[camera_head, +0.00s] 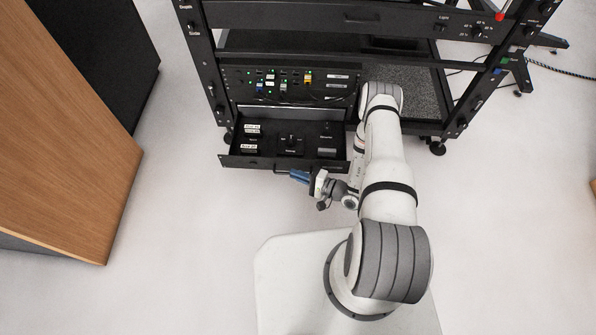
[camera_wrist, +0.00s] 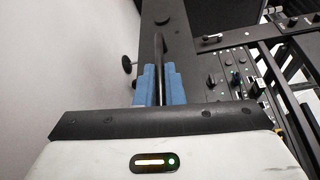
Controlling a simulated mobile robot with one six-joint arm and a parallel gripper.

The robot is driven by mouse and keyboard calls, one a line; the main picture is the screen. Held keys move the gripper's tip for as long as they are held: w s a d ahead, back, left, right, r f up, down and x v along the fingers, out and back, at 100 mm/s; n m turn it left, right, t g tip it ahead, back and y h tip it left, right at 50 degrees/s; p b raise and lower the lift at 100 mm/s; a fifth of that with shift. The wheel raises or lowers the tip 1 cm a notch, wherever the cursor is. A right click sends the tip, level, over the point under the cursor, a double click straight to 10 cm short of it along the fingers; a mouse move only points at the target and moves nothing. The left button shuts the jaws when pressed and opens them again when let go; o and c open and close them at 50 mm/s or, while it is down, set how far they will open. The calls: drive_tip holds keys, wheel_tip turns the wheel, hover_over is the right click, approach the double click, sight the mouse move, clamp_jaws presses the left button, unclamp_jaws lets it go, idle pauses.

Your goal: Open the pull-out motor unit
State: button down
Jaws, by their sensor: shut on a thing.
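The pull-out motor unit (camera_head: 269,142) is a black drawer low in the black rack, and it stands out from the rack front in the head view. Small labels and controls show on its top. My gripper (camera_head: 297,175) is at the drawer's front edge. In the wrist view the blue fingers of my gripper (camera_wrist: 160,84) are shut on the thin black handle bar (camera_wrist: 159,50). The bar runs between the fingers along the drawer front (camera_wrist: 152,28). The fingers hide part of the bar.
The black rack (camera_head: 208,75) holds a panel with coloured plugs and green lights (camera_head: 290,85) above the drawer. A wooden cabinet (camera_head: 60,150) stands at the left. The pale floor (camera_head: 190,220) in front of the drawer is clear to the left of my base.

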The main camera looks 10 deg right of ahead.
drive_tip(key=shift+s+a, duration=0.15)
drive_tip(key=shift+a, duration=0.05)
drive_tip(key=c, duration=1.8)
unclamp_jaws()
drive_tip(key=shift+o, duration=1.4)
drive_tip(key=shift+d, duration=0.1)
drive_tip(key=shift+d, duration=0.1)
drive_tip(key=p+v, duration=0.1)
drive_tip(key=v, duration=0.6)
drive_tip(key=shift+s+d+p, duration=0.15)
drive_tip(key=shift+d+p, duration=0.15)
drive_tip(key=shift+p, duration=0.1)
